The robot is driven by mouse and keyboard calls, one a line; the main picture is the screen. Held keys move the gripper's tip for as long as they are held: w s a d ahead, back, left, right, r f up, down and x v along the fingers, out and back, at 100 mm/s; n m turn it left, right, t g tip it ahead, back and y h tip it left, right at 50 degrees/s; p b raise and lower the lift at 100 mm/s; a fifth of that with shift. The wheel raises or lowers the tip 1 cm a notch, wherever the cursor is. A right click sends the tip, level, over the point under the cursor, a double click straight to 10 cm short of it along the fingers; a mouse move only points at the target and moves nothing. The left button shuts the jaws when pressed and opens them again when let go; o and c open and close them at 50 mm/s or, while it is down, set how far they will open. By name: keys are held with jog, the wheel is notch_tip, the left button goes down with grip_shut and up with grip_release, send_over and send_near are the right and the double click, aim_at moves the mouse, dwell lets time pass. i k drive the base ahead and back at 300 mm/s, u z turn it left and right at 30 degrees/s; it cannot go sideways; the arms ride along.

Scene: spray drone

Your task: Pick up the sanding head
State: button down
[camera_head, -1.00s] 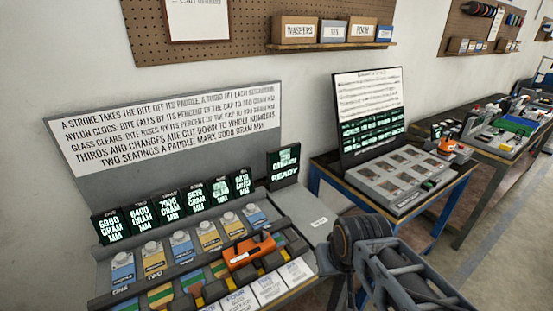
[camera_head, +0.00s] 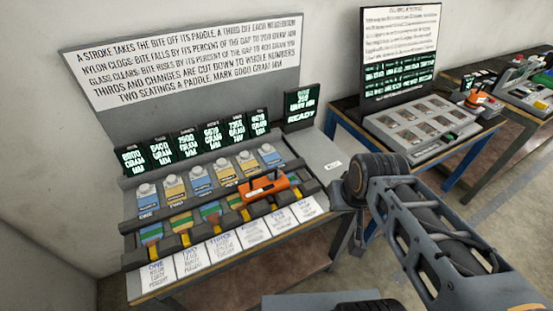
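An orange block-like tool with a dark top (camera_head: 264,187), which looks like the sanding head, rests across the grey rail of the near bench, towards its right end. A smaller orange-and-dark item (camera_head: 483,98) sits at the right end of the second table; I cannot tell which of the two is the sanding head. My arm reaches in from the lower right, its dark round joint showing right of the near bench. My gripper is not in view.
The near bench (camera_head: 318,160) carries a row of coloured paddles, white label cards (camera_head: 228,245) and dark readouts (camera_head: 210,141) below a sign panel (camera_head: 185,50). A second table holds a grey tray (camera_head: 400,150) and an upright board (camera_head: 400,50). Open floor lies at the right.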

aim_at(275, 181)
jog(key=u, duration=4.15)
jog(key=k, duration=0.7)
jog(key=z, duration=0.9)
